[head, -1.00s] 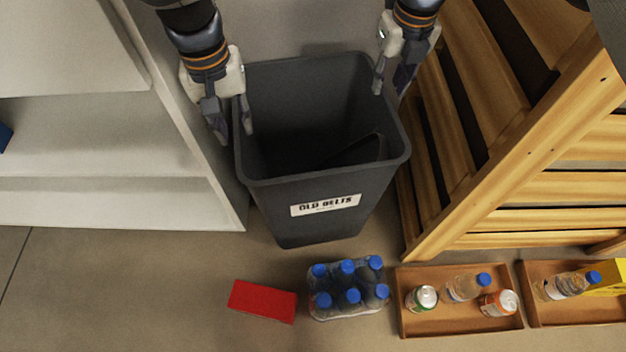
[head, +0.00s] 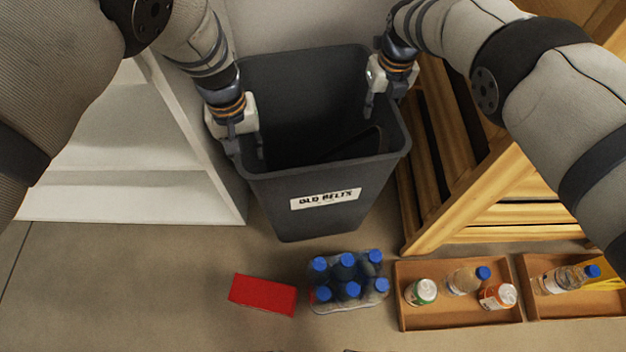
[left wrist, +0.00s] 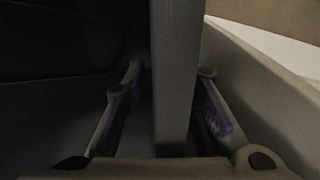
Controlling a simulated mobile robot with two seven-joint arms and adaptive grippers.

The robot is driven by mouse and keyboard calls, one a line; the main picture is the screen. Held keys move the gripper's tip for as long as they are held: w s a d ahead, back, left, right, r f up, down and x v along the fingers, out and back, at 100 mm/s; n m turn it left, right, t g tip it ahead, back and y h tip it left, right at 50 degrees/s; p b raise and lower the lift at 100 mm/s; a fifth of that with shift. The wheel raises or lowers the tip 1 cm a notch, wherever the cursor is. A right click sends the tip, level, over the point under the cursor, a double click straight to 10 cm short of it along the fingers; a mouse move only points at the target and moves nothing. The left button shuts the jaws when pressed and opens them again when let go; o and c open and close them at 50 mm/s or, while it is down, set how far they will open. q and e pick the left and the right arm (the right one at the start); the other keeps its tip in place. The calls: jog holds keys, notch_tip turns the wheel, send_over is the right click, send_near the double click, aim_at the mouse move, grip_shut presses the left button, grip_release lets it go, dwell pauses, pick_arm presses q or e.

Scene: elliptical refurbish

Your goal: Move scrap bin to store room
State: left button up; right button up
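The scrap bin (head: 320,215) is a dark grey tapered bin labelled "OLD BELTS", standing upright on the floor. A dark object (head: 355,147) lies inside it. My left gripper (head: 246,148) is at the bin's left rim, with one finger inside and one outside. In the left wrist view the bin wall (left wrist: 176,75) runs between its fingers (left wrist: 168,105), which look apart, with a gap on the inner side. My right gripper (head: 378,100) is at the right rim with one finger inside the bin and looks open; its outer finger is partly hidden.
A white shelf (head: 140,195) stands close on the bin's left, and a wooden slatted crate (head: 490,190) close on its right. In front lie a red box (head: 262,295), a pack of blue-capped bottles (head: 347,290) and wooden trays (head: 440,322) with cans and bottles. Floor at the lower left is clear.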

pick_arm(q)
grip_shut()
pick_arm(e)
grip_shut()
